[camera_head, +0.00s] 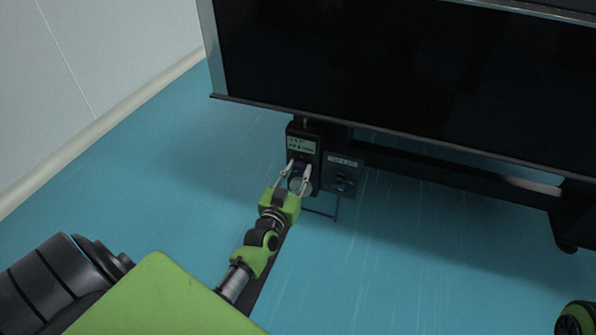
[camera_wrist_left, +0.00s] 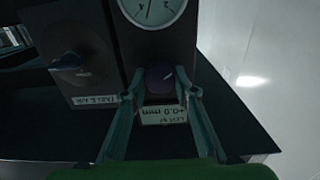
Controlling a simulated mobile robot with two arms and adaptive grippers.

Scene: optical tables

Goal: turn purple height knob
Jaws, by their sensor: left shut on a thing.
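The purple height knob (camera_wrist_left: 160,79) sits on a dark control box (camera_head: 304,130) under the table edge. In the left wrist view it lies between my left fingertips (camera_wrist_left: 161,94), one on each side. In the head view my left gripper (camera_head: 298,172) reaches up to the box from below, its two pale fingers on either side of the knob. The fingers are shut on the knob. A small display (camera_wrist_left: 163,115) reading about +0.0 mm shows upside down in the wrist view. My right gripper does not show; only a green part of my right arm is at the lower right.
A round dial gauge (camera_wrist_left: 153,10) is on the same box. Beside it is a dark panel (camera_head: 343,161) with another knob (camera_wrist_left: 70,68). The large black table (camera_head: 400,75) overhangs above, with a dark beam (camera_head: 455,175) below. The blue floor (camera_head: 150,170) is clear to the left.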

